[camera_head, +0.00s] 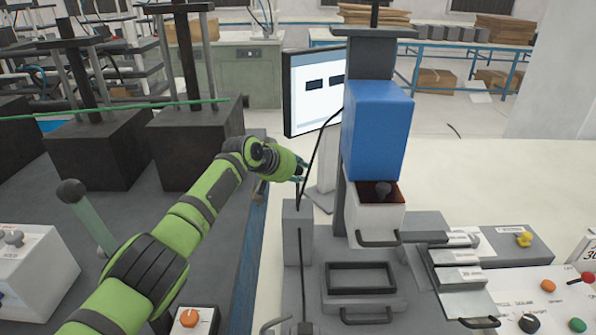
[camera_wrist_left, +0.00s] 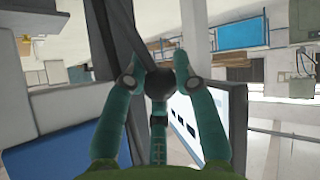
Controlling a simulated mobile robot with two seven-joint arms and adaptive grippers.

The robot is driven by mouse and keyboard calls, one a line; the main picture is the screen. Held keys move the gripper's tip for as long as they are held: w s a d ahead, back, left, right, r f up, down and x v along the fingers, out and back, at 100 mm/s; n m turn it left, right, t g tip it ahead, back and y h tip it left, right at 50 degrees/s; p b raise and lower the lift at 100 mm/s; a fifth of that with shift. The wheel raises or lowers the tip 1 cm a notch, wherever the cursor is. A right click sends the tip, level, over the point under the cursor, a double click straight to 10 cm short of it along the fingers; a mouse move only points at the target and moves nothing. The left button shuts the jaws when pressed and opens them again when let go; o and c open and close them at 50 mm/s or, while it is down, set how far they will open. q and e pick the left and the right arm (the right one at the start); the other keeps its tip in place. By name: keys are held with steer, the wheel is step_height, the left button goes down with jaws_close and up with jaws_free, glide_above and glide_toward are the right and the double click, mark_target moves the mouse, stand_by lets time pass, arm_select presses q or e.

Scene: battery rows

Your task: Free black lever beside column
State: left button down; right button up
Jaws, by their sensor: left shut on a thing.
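The black lever (camera_head: 299,192) stands beside the tall column with the blue housing (camera_head: 377,130), on its left, above a grey block (camera_head: 298,232). My left gripper (camera_head: 303,170) reaches in from the left and is at the lever's top. In the left wrist view, the teal fingers of my left gripper (camera_wrist_left: 158,68) are shut around the lever's round black knob (camera_wrist_left: 158,85). The fingers partly hide the knob, and in the head view it is hard to make out. My right gripper is not in view.
A monitor (camera_head: 314,95) stands close behind my left gripper. A black cable (camera_head: 318,145) hangs between the gripper and the column. A white drawer box (camera_head: 375,222) and a dark-framed tray (camera_head: 361,268) lie to the right. A green-handled lever (camera_head: 88,215) stands at left.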

arm_select(q)
steer(key=c, duration=1.2)
jaws_free()
steer(key=shift+w+a, duration=0.15)
steer(key=shift+a, duration=0.05)
steer(key=shift+o, duration=1.3)
steer(key=shift+w+f, duration=0.1)
steer(key=shift+w, duration=0.1)
steer(key=shift+w+d+f, duration=0.1)
steer(key=shift+w+f, duration=0.15)
steer(key=shift+f, duration=0.05)
steer(key=shift+s+a+r, duration=0.2)
steer(key=shift+s+r, duration=0.25)
steer(key=v, duration=1)
steer(key=shift+s+a+r, duration=0.2)
steer(key=shift+a+r, duration=0.05)
